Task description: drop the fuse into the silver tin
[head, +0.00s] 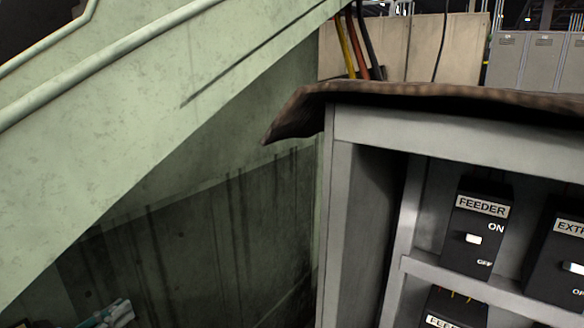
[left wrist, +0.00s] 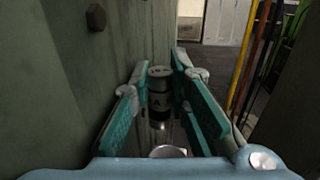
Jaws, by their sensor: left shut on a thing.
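My left gripper (head: 112,314) shows only in part at the bottom left of the head view, in front of the dark streaked wall. In the left wrist view its teal-padded fingers (left wrist: 160,100) are shut on the fuse (left wrist: 159,103), a dark cylinder with a grey end and pale lettering. The near part of the fuse, low between the fingers, is hard to make out. I cannot pick out the silver tin in either view. My right gripper is not in view.
A grey cabinet (head: 343,210) with black feeder switches (head: 477,228) stands at the right, under a ragged brown cover (head: 420,92). A pale green sloping panel (head: 130,110) fills the upper left. Yellow, red and black cables (head: 362,45) hang behind. A wall with a bolt (left wrist: 96,17) is close at the gripper's left.

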